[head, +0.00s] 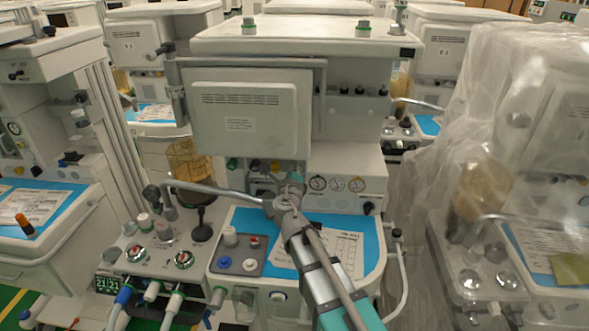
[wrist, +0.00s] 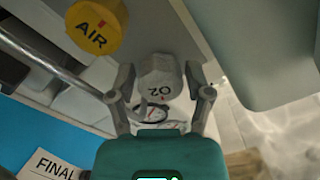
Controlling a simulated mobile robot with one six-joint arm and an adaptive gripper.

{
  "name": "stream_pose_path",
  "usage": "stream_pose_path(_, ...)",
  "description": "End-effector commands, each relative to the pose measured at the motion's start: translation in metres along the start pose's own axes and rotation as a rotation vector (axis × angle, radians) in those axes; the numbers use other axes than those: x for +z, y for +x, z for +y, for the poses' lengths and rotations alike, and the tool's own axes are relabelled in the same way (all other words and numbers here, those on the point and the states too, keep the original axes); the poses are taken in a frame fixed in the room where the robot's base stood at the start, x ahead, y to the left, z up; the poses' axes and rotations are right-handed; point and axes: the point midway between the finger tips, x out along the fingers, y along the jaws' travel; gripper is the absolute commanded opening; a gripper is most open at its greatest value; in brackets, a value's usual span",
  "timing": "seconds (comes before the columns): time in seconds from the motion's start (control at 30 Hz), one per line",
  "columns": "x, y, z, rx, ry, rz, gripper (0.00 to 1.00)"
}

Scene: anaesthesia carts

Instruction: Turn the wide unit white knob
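A white faceted knob marked O2 (wrist: 160,78) shows upside down in the wrist view. My gripper (wrist: 160,72) has its two grey fingers apart, one on each side of this knob. Narrow gaps seem to show beside the knob, and I cannot tell whether either fingertip touches it. In the head view my gripper (head: 291,183) is at the front of the wide central unit (head: 345,165), below its grey-white screen housing (head: 250,115). There the gripper and arm hide the knob.
A yellow AIR knob (wrist: 95,26) is close to the left finger. A bent metal arm (head: 215,188) crosses left of my gripper. Gauges (head: 337,184) sit to the right. A tray (head: 237,268) with small knobs and a blue mat (head: 370,245) lie below.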

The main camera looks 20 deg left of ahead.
Motion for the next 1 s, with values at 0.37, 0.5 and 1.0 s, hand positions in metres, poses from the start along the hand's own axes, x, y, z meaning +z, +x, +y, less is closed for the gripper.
stream_pose_path(0.37,0.0,-0.011,0.0,0.001,-0.001,-0.002,0.65)
stream_pose_path(0.5,0.0,-0.027,0.0,0.001,-0.001,-0.002,0.65)
stream_pose_path(1.0,0.0,-0.103,0.0,0.002,0.0,-0.001,0.65)
